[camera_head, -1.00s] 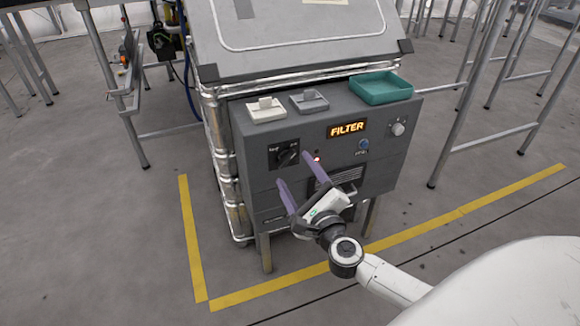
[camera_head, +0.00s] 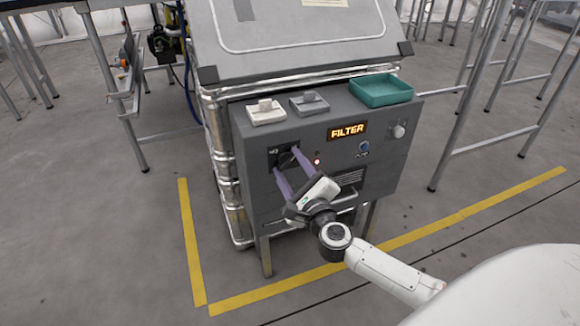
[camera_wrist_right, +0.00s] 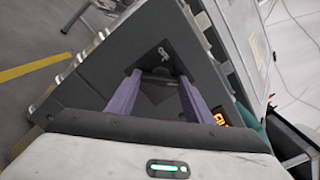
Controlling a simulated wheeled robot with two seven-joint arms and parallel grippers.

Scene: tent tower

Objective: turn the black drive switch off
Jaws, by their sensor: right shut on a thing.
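The black drive switch (camera_head: 285,158) is on the front of the grey control box (camera_head: 262,205), at its left. My right gripper (camera_head: 286,158) is at the switch, its two purple fingers on either side of the knob and shut on it. The fingers hide most of the knob in the head view. In the right wrist view the dark switch (camera_wrist_right: 158,88) shows between the fingers, partly in shadow; its exact angle cannot be made out. My left gripper is not in view.
The box also has a lit FILTER display (camera_head: 347,130), a blue button (camera_head: 364,146), a grey knob (camera_head: 398,130) and a handle (camera_head: 345,202). A teal tray (camera_head: 381,90), a white block (camera_head: 266,111) and a grey block (camera_head: 309,102) sit on top.

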